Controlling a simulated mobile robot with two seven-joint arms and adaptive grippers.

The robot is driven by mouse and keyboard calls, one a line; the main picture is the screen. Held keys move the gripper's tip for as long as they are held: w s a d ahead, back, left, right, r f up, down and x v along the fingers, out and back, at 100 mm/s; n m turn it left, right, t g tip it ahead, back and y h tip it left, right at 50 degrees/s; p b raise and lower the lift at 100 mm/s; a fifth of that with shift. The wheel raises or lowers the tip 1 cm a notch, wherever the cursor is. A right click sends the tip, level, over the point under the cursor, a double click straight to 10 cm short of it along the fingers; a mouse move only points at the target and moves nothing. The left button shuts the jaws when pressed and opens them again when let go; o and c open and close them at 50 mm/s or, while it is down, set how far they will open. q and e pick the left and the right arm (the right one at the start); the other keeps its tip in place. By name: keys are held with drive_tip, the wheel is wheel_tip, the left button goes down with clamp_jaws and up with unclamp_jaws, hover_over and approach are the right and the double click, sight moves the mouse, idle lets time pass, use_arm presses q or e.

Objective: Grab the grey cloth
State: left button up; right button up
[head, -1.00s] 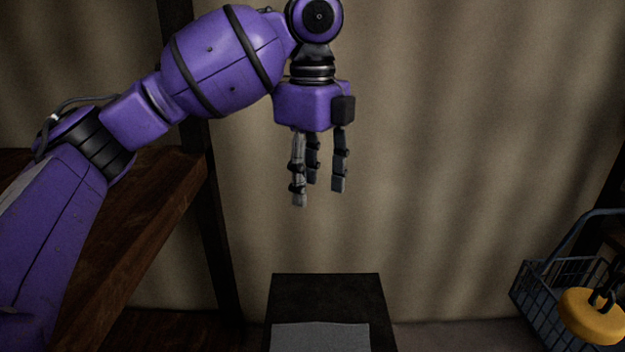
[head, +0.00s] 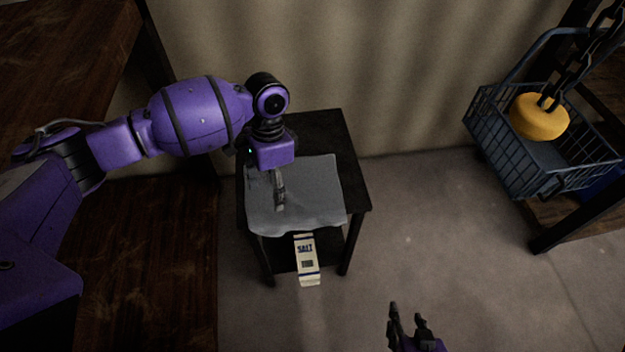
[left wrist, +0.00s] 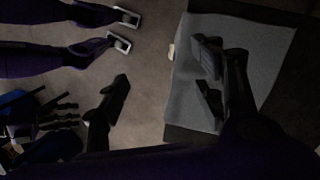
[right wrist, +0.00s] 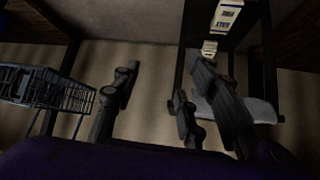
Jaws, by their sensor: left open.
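The grey cloth (head: 318,185) lies spread over the top of a small black table (head: 352,190), its front edge drooping a little. It also shows in the left wrist view (left wrist: 268,55). My left gripper (head: 280,203) is open and empty, fingers pointing down over the cloth's left-middle part. I cannot tell whether the fingertips touch it. In the left wrist view, the cloth is beside and beneath the right-hand fingers. My right gripper (head: 408,325) is open and empty, low at the bottom of the head view, apart from the table.
A salt carton (head: 307,260) stands below the cloth's front edge, on the table's lower part. A blue wire basket (head: 490,130) with a yellow round object (head: 540,117) is at the right. A wooden surface (head: 150,270) lies left. The floor right of the table is clear.

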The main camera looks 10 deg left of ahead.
use_arm(q)
wheel_tip(320, 180, down, 4)
drive_tip(key=n, duration=0.3)
drive_tip(key=n+t+b, duration=0.2)
drive_tip(key=n+b, duration=0.3)
hover_over(283, 215)
wheel_tip(283, 215, down, 9)
drive_tip(key=shift+s, duration=0.1)
drive_tip(key=shift+f+t, duration=0.25)
drive_tip(key=shift+t, duration=0.05)
drive_tip(key=shift+w+f, duration=0.2)
drive_tip(key=shift+f, duration=0.4)
use_arm(e)
drive_tip(key=s+f, duration=0.3)
drive_tip(key=f, duration=0.2)
drive_tip(key=shift+s+d+f+g, duration=0.2)
drive_tip(key=shift+d+g, duration=0.2)
use_arm(q)
drive_tip(key=shift+f, duration=0.15)
use_arm(e)
drive_tip(key=shift+s+f, duration=0.15)
